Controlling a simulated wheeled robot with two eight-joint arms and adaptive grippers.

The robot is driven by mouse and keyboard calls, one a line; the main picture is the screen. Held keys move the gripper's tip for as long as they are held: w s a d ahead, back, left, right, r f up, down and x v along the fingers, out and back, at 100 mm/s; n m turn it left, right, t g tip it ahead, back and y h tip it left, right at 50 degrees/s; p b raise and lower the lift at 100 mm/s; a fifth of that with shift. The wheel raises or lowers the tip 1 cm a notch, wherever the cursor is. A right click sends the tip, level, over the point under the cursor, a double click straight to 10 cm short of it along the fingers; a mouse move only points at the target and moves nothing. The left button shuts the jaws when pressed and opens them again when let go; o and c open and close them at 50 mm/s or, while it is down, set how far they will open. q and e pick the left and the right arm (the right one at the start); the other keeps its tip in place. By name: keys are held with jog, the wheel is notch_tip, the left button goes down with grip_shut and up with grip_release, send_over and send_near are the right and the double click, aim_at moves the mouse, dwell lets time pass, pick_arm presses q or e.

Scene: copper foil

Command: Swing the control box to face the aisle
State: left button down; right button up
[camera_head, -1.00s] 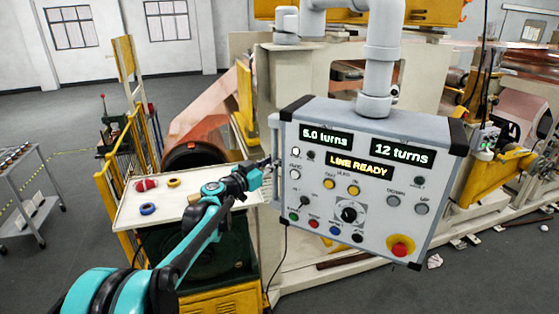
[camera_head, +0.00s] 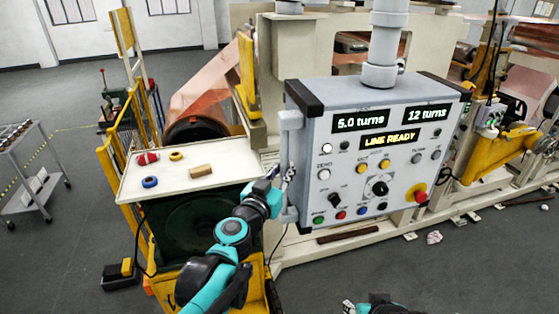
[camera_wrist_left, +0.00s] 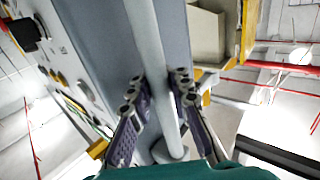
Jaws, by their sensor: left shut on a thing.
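The grey control box (camera_head: 350,190) hangs from a light grey pipe arm at centre right in the head view. Its front carries lit displays, knobs, buttons and a red stop knob. A grey vertical bar handle (camera_head: 291,150) runs along its left edge. My left gripper (camera_head: 284,174) is at the lower part of this handle. In the left wrist view the handle (camera_wrist_left: 148,45) passes between the two fingers (camera_wrist_left: 158,95), which are shut on it. A small part of my right gripper (camera_head: 349,307) shows at the bottom edge; its fingers are too cut off to read.
A white-topped bench (camera_head: 130,185) with red, yellow and blue rolls and a tan block (camera_head: 201,171) stands left of the box. A grey trolley (camera_head: 32,170) is at far left. The copper foil machine fills the back.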

pick_arm(q)
jog(key=shift+s+d, duration=0.3)
jog(key=shift+s, duration=0.25)
jog(key=c, duration=1.7)
grip_release()
jog(key=shift+s+a, duration=0.15)
jog(key=v, duration=1.2)
